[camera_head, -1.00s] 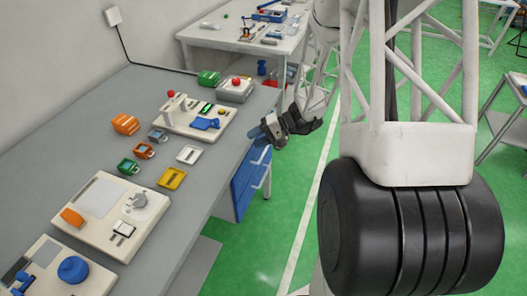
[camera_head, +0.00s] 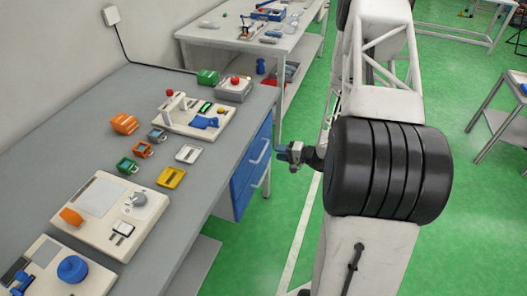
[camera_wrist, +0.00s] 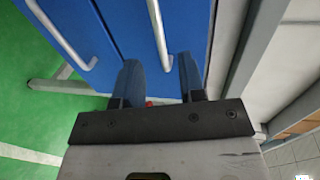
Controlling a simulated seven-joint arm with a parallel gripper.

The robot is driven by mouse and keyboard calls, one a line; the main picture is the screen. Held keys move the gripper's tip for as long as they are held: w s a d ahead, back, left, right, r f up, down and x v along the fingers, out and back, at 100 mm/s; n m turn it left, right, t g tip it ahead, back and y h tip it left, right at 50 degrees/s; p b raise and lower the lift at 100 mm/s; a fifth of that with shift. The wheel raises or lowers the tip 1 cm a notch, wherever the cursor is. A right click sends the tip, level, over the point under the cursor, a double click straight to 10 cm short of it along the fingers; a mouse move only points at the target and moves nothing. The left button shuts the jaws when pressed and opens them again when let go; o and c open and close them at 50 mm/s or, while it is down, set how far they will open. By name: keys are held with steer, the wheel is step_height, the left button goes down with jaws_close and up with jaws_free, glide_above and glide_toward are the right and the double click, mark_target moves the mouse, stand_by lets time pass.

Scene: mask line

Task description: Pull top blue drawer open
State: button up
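The top blue drawer (camera_head: 264,134) is under the right edge of the grey workbench and looks shut. Its pale bar handle (camera_head: 260,152) also shows in the wrist view (camera_wrist: 157,28). My gripper (camera_head: 282,152) is just right of this handle in the head view, level with it. In the wrist view my gripper (camera_wrist: 158,68) is open, with its two blue fingers pointing at the drawer front. The handle's near end lies between the fingertips in that picture; I cannot tell whether they touch it.
The lower blue drawer (camera_head: 242,196) has its own handle (camera_wrist: 62,38), left of the fingers in the wrist view. The workbench (camera_head: 210,150) holds devices and small coloured parts. Green floor to the right of the drawers is clear.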

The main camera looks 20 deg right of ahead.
mark_target(263, 151)
steer(key=shift+w+a+f, duration=0.1)
steer(key=shift+w, duration=0.05)
stand_by(0.3)
steer(key=shift+x, duration=3.75)
jaws_close()
